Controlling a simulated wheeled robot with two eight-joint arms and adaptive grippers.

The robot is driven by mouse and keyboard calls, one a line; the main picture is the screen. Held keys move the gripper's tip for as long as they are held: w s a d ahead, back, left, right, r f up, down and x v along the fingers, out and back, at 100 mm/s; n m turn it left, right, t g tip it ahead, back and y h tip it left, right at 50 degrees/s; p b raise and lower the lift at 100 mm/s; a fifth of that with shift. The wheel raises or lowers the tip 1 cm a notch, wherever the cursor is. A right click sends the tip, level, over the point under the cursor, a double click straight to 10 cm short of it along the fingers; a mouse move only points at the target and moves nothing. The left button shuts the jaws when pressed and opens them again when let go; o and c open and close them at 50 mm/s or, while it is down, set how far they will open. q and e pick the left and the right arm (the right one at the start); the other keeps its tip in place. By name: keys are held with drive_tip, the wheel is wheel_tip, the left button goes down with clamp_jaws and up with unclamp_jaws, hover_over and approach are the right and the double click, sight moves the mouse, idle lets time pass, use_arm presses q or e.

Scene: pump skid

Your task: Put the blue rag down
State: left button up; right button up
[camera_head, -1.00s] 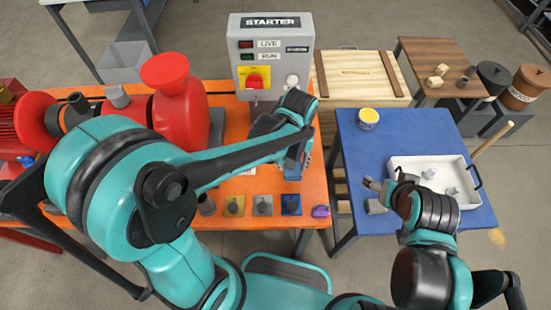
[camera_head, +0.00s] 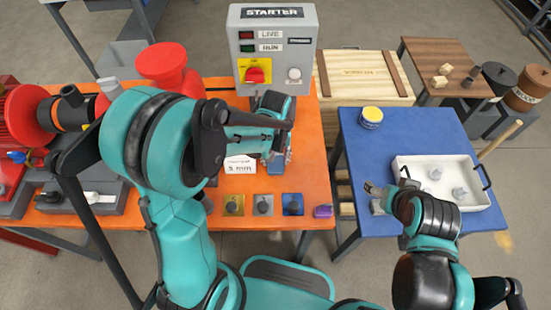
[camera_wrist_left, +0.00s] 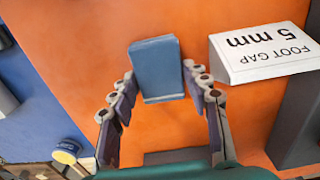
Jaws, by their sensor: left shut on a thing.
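The blue rag (camera_wrist_left: 157,68) is a small folded block, seen between the fingers of my left gripper (camera_wrist_left: 160,90) in the left wrist view, with orange tabletop beyond it. I cannot tell whether the rag touches the table. My right gripper (camera_head: 376,189) is over the blue table, its opening unclear.
The grey starter box (camera_head: 274,50) stands behind the left gripper. A "5 mm" sign (camera_head: 239,164) is close to its left. Yellow, grey and blue plates (camera_head: 264,204) and a purple item (camera_head: 323,211) lie in front. The blue table (camera_head: 395,145) holds a yellow-lidded tin (camera_head: 371,116) and white tray (camera_head: 436,163).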

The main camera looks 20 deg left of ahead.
sight(276, 160)
use_arm(q)
drive_tip(key=shift+f, duration=0.2)
drive_tip(key=o, duration=1.2)
drive_tip(key=shift+r, duration=0.15)
drive_tip(key=shift+r, duration=0.3)
wheel_tip(276, 160, up, 11)
drive_tip(key=p, duration=0.4)
drive_tip(key=s+a+r+m+t, duration=0.1)
drive_tip(key=s+a+r+t, duration=0.1)
drive_tip(key=s, duration=0.3)
drive_tip(key=s+a+r+m+t, duration=0.2)
drive_tip(key=s+r+t, duration=0.3)
drive_tip(key=shift+s+a, duration=0.15)
drive_tip(key=shift+a, duration=0.2)
